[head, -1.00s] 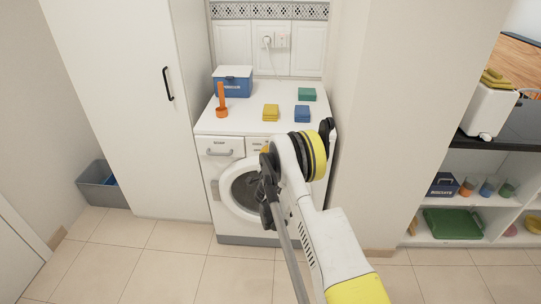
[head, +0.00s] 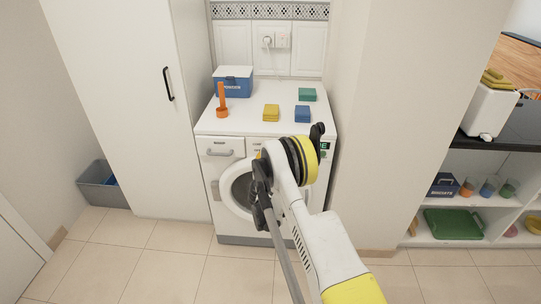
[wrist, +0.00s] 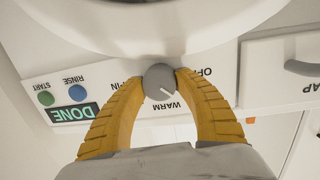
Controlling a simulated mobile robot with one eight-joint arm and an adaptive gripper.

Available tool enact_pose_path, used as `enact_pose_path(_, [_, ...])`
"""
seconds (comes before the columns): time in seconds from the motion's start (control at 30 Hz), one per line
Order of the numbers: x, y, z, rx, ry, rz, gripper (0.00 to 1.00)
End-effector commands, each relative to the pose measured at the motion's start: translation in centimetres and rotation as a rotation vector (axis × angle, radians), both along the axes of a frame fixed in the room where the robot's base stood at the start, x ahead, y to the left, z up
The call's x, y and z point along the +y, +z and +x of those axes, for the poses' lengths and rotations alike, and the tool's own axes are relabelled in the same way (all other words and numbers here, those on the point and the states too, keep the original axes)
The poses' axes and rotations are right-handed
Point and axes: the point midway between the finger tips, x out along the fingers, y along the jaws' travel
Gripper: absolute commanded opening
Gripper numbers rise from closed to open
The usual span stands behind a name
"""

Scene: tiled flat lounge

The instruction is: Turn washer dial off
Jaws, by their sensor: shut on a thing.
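The washer (head: 226,207) stands in an alcove with its round door at the front. In the wrist view its panel (wrist: 265,75) appears upside down, and the grey round dial (wrist: 158,80) sits between my yellow fingers. My gripper (wrist: 161,74) is shut on the dial, one finger on each side. The dial's white mark points down and right, toward the WARM label. The partly covered OFF label is right of the dial, and a partly covered label ending in PIN is left. In the head view my arm hides the dial.
In the wrist view, a green START button (wrist: 46,98), a blue RINSE button (wrist: 42,87) and a lit DONE display (wrist: 76,114) lie left of the fingers. A powder box (head: 233,84), an orange scoop (head: 222,103) and folded cloths (head: 271,113) lie on the washer top. Tall white panels flank it.

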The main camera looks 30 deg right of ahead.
Motion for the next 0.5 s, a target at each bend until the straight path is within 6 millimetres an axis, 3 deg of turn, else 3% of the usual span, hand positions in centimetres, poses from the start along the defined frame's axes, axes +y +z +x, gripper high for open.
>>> enact_pose_path(0.5, [0.16,0.08,0.22,0.25,0.003,-0.41,0.08])
